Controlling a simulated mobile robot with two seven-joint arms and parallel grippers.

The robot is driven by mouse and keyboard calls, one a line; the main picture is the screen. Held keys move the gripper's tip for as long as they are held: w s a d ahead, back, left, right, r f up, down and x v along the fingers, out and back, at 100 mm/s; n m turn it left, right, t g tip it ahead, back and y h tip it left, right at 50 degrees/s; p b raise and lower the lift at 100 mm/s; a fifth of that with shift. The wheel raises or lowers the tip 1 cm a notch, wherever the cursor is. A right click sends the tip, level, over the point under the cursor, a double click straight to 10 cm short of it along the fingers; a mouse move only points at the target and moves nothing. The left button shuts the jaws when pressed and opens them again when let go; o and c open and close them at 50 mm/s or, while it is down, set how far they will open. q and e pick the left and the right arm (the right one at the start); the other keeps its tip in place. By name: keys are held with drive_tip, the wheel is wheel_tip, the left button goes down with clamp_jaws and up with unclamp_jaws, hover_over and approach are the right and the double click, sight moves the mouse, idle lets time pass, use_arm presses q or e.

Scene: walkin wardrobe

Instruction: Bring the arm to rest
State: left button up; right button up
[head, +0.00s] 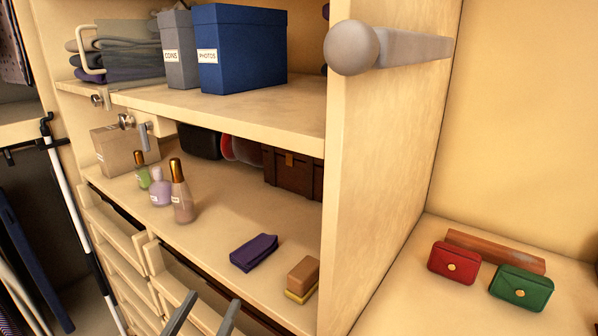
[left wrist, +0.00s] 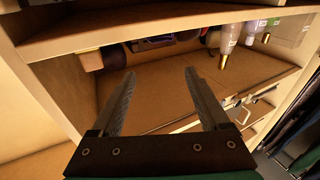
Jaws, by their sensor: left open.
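My left gripper (head: 212,299) comes in at the bottom of the head view. Its two grey fingers are apart with nothing between them, in front of the shelf's front edge. In the left wrist view the open fingers (left wrist: 160,72) point toward the shelf, which appears upside down there. The gripper is apart from the purple case (head: 254,252) and the brown and yellow block (head: 302,279) on that shelf. Most of the left arm is out of frame. My right gripper is in neither view.
Several bottles, one pinkish-brown (head: 183,200), stand by the shelf's left front edge. Drawers (head: 110,235) below stand partly out. A round-ended rod (head: 352,48) juts from the upright panel (head: 375,150). A red purse (head: 454,262) and green purse (head: 522,288) sit right.

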use_arm(q)
drive_tip(key=s+a+f+n+g+y, duration=0.45)
drive_tip(key=a+f+g+y, duration=0.3)
drive_tip(key=f, duration=0.25)
drive_tip(key=s+d+f+m+g+h, duration=0.2)
drive_tip(key=s+d+f+g, duration=0.15)
drive_tip(key=s, duration=0.35)
drive_tip(key=s+d+f+m+g+h, duration=0.2)
drive_tip(key=s+f+m+g, duration=0.15)
drive_tip(key=s, duration=0.25)
wheel_tip(320, 180, down, 23)
drive_tip(key=s+g, duration=0.2)
drive_tip(key=s+a+f+g, duration=0.1)
drive_tip(key=s+a+f, duration=0.1)
drive_tip(key=s+f, duration=1.1)
drive_tip(key=shift+s+a+n, duration=0.3)
drive_tip(key=shift+s, duration=0.6)
drive_tip(key=shift+y, duration=0.25)
